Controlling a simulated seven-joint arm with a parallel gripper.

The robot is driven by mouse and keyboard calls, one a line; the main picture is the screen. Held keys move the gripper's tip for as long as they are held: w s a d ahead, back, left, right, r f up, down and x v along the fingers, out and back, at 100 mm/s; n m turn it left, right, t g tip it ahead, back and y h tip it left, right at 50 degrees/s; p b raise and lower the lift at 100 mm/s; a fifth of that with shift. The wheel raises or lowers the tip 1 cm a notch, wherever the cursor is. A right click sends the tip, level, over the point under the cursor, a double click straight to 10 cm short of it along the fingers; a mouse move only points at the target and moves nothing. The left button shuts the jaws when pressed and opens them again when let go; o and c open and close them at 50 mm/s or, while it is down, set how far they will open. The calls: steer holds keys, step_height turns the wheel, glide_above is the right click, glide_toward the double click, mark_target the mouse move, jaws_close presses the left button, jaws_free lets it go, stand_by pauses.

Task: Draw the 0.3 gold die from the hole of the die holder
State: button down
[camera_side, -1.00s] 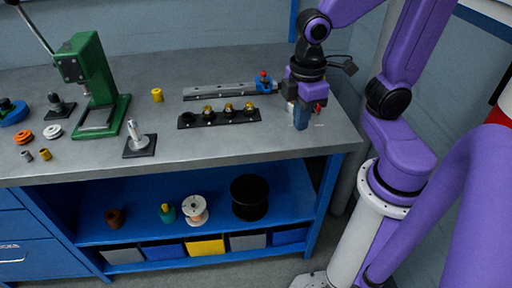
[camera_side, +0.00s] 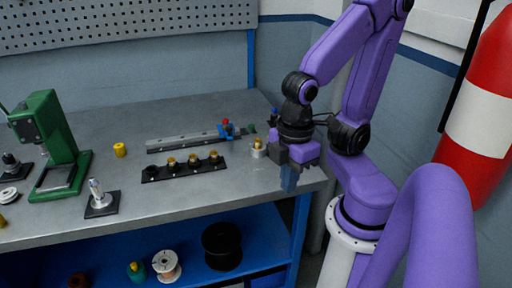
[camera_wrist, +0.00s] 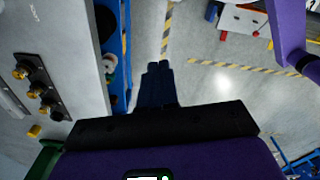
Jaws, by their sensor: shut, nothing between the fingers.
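A small silvery cylinder with a gold top (camera_side: 258,147) stands near the right end of the bench; it looks like the die holder with a gold die in it. A black rack (camera_side: 165,176) left of it holds gold dies (camera_side: 194,160) and has an empty-looking place at its left end. The rack also shows in the wrist view (camera_wrist: 38,84). No size marks are readable. My gripper (camera_side: 289,184) is shut and empty, right of the cylinder and apart from it, by the bench's right front edge. In the wrist view its fingers (camera_wrist: 158,67) are together over floor.
A grey rail with a blue and red clamp (camera_side: 228,130) lies behind the rack. A green press (camera_side: 50,140), a post on a black base (camera_side: 99,200) and a yellow piece (camera_side: 119,150) stand to the left. Spools (camera_side: 221,246) sit on the shelf below.

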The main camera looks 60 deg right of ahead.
stand_by(0.3)
steer(key=c, duration=1.4)
jaws_free()
steer(key=shift+c, duration=0.2)
steer(key=o, duration=0.5)
steer(key=shift+w, duration=0.3)
steer(key=shift+o, duration=0.6)
steer(key=w+d+r+m, duration=0.2)
steer(key=w+m, duration=0.5)
steer(key=w, duration=0.2)
steer(key=shift+r, duration=0.2)
step_height(320, 180, up, 4)
steer(key=m, duration=1.8)
glide_above(258, 139)
step_height(258, 139, down, 16)
steer(key=shift+f, duration=0.2)
